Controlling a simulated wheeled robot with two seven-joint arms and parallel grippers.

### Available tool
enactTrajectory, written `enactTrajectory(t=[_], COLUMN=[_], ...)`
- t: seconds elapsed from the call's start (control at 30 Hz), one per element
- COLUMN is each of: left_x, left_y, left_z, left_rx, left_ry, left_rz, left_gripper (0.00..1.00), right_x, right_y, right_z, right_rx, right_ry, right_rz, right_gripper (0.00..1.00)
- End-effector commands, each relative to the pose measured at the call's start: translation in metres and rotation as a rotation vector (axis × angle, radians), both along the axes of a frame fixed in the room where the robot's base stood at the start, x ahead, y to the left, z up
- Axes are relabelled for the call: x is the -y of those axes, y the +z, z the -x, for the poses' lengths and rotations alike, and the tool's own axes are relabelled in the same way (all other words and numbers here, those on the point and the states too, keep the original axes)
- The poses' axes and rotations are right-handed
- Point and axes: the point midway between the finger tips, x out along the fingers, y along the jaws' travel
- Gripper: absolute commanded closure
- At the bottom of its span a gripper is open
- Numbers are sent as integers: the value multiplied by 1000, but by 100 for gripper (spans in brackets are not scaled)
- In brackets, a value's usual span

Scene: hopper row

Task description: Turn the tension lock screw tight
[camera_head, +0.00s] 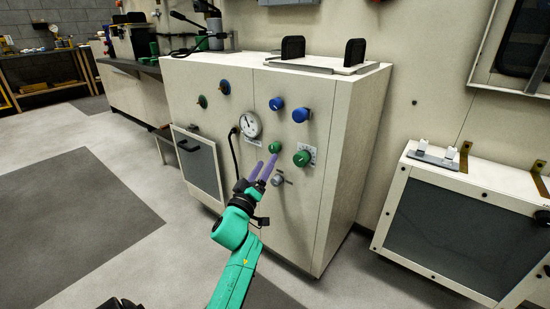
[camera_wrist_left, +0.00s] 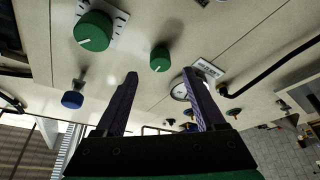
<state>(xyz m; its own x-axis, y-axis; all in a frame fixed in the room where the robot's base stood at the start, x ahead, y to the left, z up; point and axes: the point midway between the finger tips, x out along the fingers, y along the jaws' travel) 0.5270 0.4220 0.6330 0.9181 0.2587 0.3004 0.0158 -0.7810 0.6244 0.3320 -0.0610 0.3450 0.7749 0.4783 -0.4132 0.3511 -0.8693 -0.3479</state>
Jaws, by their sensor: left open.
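My left gripper (camera_head: 265,166) has purple fingers and is held in front of the pale cabinet (camera_head: 340,170). Its fingers are apart with nothing between them. A small green knob (camera_head: 275,147) is just beyond the fingertips; in the left wrist view the small green knob (camera_wrist_left: 160,58) shows ahead of the gap between the fingers (camera_wrist_left: 165,85), apart from both. A larger green knob (camera_head: 302,158) with a scale plate is to its right. I cannot read which one is labelled the tension lock screw. My right gripper is not in view.
A round gauge (camera_head: 250,124) with a black cable is left of the small green knob. Two blue knobs (camera_head: 276,103) (camera_head: 300,115) are above. Dark green knobs (camera_head: 224,87) are at upper left. A framed dark panel (camera_head: 445,230) stands at right. The floor at left is clear.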

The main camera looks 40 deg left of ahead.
Motion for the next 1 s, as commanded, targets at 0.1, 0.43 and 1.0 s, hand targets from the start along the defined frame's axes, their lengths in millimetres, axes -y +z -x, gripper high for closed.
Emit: enactTrajectory(t=[0.1,0.43,1.0], left_x=[-8,-15,-15], left_y=[8,17,16], left_z=[-27,-54,-54], left_rx=[3,-2,-3], left_ry=[1,0,0], left_rz=[-4,-1,-10], left_gripper=[29,29,100], right_x=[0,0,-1], right_y=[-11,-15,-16], right_z=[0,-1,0], right_rx=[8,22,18], right_ry=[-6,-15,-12], right_rz=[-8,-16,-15], right_gripper=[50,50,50])
